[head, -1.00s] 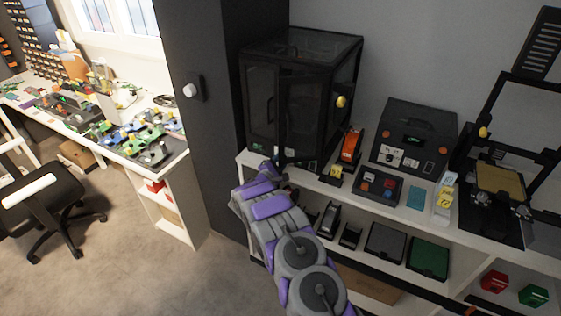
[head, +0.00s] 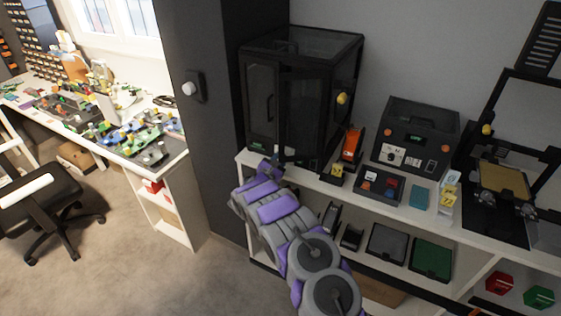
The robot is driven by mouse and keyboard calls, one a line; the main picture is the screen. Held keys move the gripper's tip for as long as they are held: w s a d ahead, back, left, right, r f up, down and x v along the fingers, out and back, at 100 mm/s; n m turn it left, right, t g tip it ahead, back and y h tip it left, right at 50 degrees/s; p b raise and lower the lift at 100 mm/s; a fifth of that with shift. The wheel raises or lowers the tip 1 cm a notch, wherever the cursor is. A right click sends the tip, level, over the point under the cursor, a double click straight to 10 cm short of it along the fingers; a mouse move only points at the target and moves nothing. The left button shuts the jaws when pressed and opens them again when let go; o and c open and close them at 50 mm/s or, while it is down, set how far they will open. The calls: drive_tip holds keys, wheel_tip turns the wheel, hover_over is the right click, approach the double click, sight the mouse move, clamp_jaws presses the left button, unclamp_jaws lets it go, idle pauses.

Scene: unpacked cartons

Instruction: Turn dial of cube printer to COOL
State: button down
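The cube printer seems to be the black, glass-panelled box (head: 312,75) on the left end of the white shelf unit. A small green light (head: 258,147) shows low on its front left. A dial on it and the word COOL cannot be made out; my gripper and wrist may cover part of its lower front edge. My gripper (head: 277,160) is at that lower front edge, small and dark beyond my purple and grey arm. Whether it touches the printer, and whether its fingers are open, cannot be told.
Right of the printer stand an orange-and-black device (head: 352,146), a button box (head: 380,187), a black control box (head: 416,138) and an open-frame printer (head: 503,180). A dark column (head: 205,130) rises at the left.

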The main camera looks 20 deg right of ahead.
drive_tip(key=shift+f, duration=0.2)
idle(0.3)
drive_tip(key=c, duration=0.8)
unclamp_jaws()
drive_tip(key=shift+r, duration=0.1)
drive_tip(key=p+v, duration=0.3)
drive_tip(key=v, duration=1.4)
drive_tip(key=shift+s+a, duration=0.15)
drive_tip(key=shift+a, duration=0.1)
